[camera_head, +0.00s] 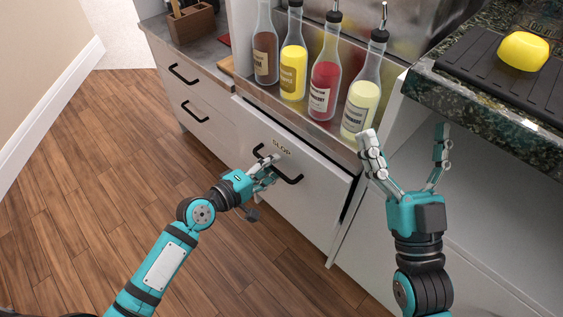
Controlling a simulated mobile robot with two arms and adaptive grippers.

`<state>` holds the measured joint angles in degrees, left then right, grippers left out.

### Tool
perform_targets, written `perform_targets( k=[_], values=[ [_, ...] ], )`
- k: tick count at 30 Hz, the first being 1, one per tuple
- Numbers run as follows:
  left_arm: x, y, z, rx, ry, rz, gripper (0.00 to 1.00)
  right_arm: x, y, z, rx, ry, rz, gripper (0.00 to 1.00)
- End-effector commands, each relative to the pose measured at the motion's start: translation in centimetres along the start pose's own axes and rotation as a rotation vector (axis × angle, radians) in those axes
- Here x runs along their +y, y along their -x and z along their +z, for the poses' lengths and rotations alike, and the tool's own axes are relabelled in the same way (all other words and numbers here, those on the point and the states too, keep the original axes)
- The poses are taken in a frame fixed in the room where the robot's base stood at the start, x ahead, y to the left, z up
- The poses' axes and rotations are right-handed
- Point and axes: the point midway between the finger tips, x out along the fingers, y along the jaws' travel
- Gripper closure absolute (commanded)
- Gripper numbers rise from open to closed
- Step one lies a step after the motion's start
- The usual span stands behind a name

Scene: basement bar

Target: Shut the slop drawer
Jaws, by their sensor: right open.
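The slop drawer (312,200) is white, marked "SLOP", with a black bar handle (292,180). Its front stands slightly out from the cabinet, with a dark gap along its top and right edges. My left gripper (271,166) is at the left part of the handle, its fingers close to or touching it; whether they are closed around it I cannot tell. My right gripper (405,140) is open and empty, its fingers spread, to the right of the drawer and below the dark stone counter.
Several bottles, including a yellow bottle (293,72) and a red bottle (324,82), stand on the metal ledge above the drawer. A lemon (523,51) lies on a black mat (480,58) on the counter. The wooden floor (110,165) at left is clear.

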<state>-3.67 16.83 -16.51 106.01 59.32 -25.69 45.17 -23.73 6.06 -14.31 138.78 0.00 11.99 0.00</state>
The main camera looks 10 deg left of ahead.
Motion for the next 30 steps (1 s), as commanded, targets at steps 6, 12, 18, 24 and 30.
perform_targets(
  k=[6,12,18,24,30],
  values=[
    [-0.1,0.06,-0.08,0.0,0.0,0.0,0.66,-0.09,0.02,-0.69,0.04,-0.002,-0.001,0.06],
    [-0.09,0.05,-0.07,0.0,0.0,0.0,0.71,-0.08,0.01,-0.68,0.039,-0.002,-0.001,0.06],
    [-0.09,0.04,-0.06,0.0,0.0,0.0,0.97,-0.08,0.01,-0.65,0.037,-0.002,-0.001,0.06],
    [-0.1,0.04,-0.06,0.0,0.0,-0.001,1.0,-0.07,0.01,-0.63,0.037,-0.001,-0.001,0.06],
    [-0.11,0.04,-0.05,0.0,0.0,-0.001,1.0,-0.06,0.01,-0.62,0.036,-0.001,-0.001,0.06]
  ],
)
